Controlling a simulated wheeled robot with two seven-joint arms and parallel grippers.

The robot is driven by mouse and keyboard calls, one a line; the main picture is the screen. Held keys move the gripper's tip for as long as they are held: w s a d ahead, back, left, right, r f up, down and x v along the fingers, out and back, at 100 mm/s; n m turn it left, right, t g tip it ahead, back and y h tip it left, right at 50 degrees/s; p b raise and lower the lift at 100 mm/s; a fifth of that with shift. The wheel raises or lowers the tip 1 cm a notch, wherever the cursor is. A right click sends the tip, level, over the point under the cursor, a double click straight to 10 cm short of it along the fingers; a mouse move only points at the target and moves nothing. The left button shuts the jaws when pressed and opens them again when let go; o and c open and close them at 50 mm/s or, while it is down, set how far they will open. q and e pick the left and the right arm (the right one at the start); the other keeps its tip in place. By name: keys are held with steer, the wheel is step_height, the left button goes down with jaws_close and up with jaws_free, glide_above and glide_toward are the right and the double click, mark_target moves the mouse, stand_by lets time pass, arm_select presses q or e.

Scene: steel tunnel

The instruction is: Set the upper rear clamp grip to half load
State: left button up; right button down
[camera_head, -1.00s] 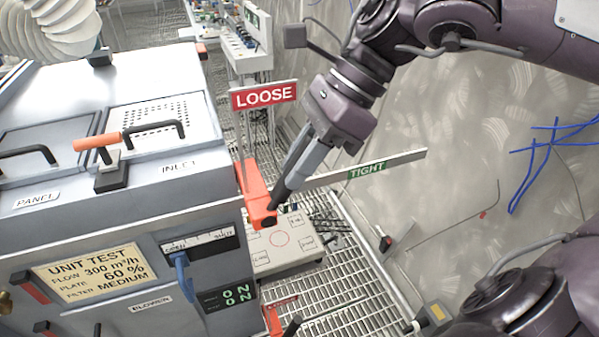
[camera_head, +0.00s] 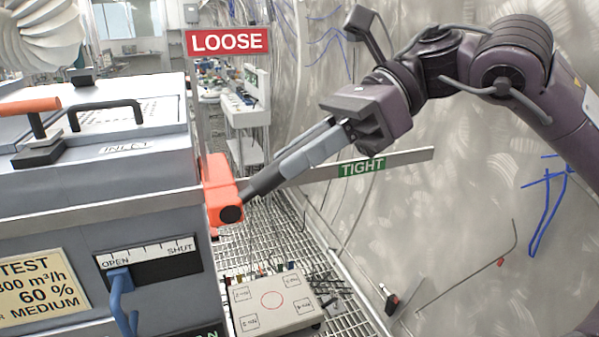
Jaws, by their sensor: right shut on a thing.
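The upper rear clamp grip (camera_head: 222,190) is an orange bar with a dark round end, at the back right corner of the grey cabinet. My right gripper (camera_head: 252,190) reaches in from the right, with its long dark fingertips shut on the grip's right side. The fingertips partly hide the grip. A red LOOSE sign (camera_head: 228,41) stands above the grip, and a green TIGHT sign (camera_head: 362,168) sits on a grey strip to its right. My left gripper is not in view.
The grey cabinet (camera_head: 90,215) fills the left side, with an OPEN/SHUT slider and blue lever (camera_head: 121,285) on its front. An orange-handled latch (camera_head: 32,108) is on top. A pale marked box (camera_head: 272,302) stands on the grating floor. The curved tunnel wall is at right.

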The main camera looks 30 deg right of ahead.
stand_by(0.4)
steer(key=c, duration=1.2)
jaws_free()
steer(key=shift+c, duration=0.2)
steer(key=b+v, duration=0.2)
steer(key=v, duration=0.6)
